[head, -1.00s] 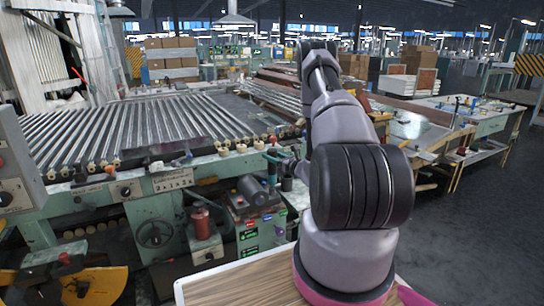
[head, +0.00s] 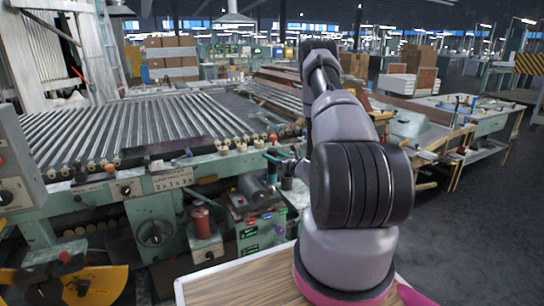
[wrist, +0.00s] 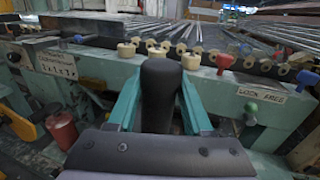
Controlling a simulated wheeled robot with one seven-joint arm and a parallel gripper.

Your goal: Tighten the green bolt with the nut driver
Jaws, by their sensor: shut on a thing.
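My gripper (wrist: 161,82) has two teal fingers, one on each side of a thick dark handle, which I take to be the nut driver (wrist: 160,95). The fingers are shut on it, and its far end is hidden. A small green round-headed part (wrist: 253,107), probably the green bolt, shows at the right in the wrist view, beside the LOCK FREE label. It is apart from my gripper. In the head view my arm covers most of the gripper area, and I cannot make out the bolt clearly there.
A red cylinder (head: 201,222) sits lower down. Open floor (head: 470,235) lies at the right.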

